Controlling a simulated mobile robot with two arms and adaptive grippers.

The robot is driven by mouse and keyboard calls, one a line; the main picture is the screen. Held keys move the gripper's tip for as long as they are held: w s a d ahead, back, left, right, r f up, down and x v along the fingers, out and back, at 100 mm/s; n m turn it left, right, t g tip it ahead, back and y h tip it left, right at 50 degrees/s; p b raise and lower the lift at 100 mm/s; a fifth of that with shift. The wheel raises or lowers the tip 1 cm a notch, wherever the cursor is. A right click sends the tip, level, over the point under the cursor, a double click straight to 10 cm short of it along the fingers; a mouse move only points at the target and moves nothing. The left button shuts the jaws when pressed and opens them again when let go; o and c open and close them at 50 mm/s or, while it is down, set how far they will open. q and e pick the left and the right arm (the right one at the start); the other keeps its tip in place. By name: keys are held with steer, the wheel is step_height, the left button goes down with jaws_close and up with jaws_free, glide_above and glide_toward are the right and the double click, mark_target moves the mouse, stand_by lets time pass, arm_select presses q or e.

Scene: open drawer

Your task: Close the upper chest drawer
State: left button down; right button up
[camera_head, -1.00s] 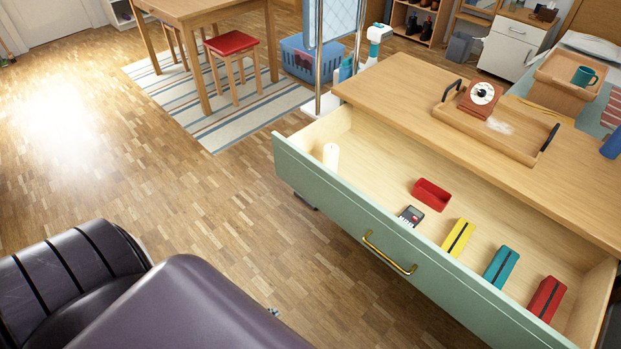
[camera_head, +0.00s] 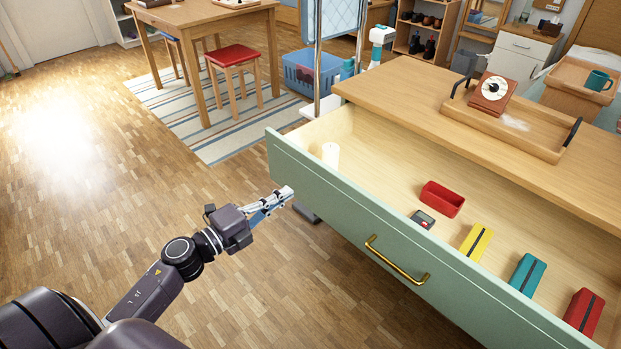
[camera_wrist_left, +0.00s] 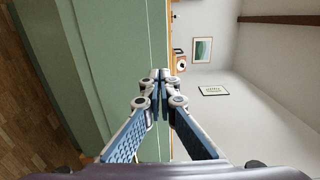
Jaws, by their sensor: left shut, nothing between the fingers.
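The upper chest drawer (camera_head: 345,215) is pulled well out of the wooden-topped chest (camera_head: 450,110). It has a pale green front with a brass handle (camera_head: 396,262). Inside lie a white candle (camera_head: 330,155), a red open box (camera_head: 442,199), a small dark device (camera_head: 423,219) and yellow (camera_head: 476,241), teal (camera_head: 527,274) and red (camera_head: 584,311) boxes. My left gripper (camera_head: 288,192) is shut and empty, close to the left part of the drawer front. In the left wrist view, its closed fingertips (camera_wrist_left: 160,75) point along the green front (camera_wrist_left: 110,60); contact cannot be told. My right gripper is not in view.
A wooden tray (camera_head: 515,130) with a red-brown clock (camera_head: 492,92) stands on the chest top. The floor left of the drawer is clear. A table (camera_head: 200,15), red stool (camera_head: 231,55) and blue basket (camera_head: 312,72) stand farther back.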

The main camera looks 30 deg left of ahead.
mark_target(321, 172)
arm_select(q)
steer(key=x, duration=0.9)
steer(key=shift+f, duration=0.1)
steer(key=shift+w+d, duration=0.15)
steer(key=shift+w, duration=0.3)
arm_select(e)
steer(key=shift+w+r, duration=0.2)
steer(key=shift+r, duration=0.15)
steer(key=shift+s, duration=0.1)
